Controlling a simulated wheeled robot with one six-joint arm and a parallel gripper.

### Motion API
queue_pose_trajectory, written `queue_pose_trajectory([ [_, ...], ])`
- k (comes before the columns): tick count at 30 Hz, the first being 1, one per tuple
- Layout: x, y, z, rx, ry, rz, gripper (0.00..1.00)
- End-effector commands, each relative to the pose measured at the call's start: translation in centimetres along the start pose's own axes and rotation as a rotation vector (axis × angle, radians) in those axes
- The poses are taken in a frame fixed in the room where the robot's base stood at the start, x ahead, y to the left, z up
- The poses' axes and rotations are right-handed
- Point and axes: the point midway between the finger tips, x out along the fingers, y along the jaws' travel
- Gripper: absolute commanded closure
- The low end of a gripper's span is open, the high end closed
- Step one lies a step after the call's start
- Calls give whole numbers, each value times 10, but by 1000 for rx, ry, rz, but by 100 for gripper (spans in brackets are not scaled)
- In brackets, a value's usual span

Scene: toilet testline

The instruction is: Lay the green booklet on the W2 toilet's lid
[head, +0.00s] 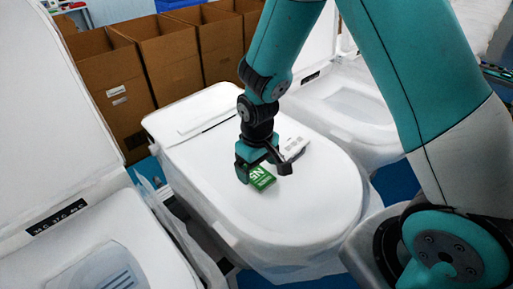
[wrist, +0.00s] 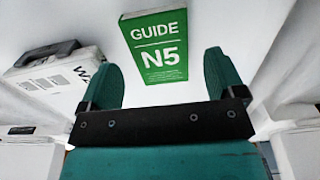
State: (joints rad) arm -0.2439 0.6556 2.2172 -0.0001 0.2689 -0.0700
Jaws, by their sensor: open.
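The green booklet (head: 260,179), marked "GUIDE N5" in the wrist view (wrist: 156,48), appears to lie flat on the closed white lid (head: 310,212) of the middle toilet. No W2 label is readable on this toilet. My gripper (head: 264,170) is open just over the booklet, and its fingers partly hide it in the head view. In the wrist view the booklet lies between and beyond the two open fingers (wrist: 160,66), with a gap on each side.
Open-lidded toilets stand at left (head: 105,245) and right (head: 345,105). Brown cartons (head: 165,60) line the back. The lid's front is clear.

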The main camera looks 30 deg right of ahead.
Motion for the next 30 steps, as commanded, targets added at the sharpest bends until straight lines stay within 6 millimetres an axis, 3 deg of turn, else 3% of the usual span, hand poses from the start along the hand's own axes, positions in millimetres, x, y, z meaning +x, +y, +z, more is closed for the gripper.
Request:
queue_pose_trajectory([
  [9, -64, 0, -1, 0, 8, 1, 12],
  [19, -110, -10, 9, -19, 21, -29, 12],
  [24, -158, -50, 58, -114, 85, -152, 12],
  [30, -194, -94, 126, -246, 147, -282, 12],
])
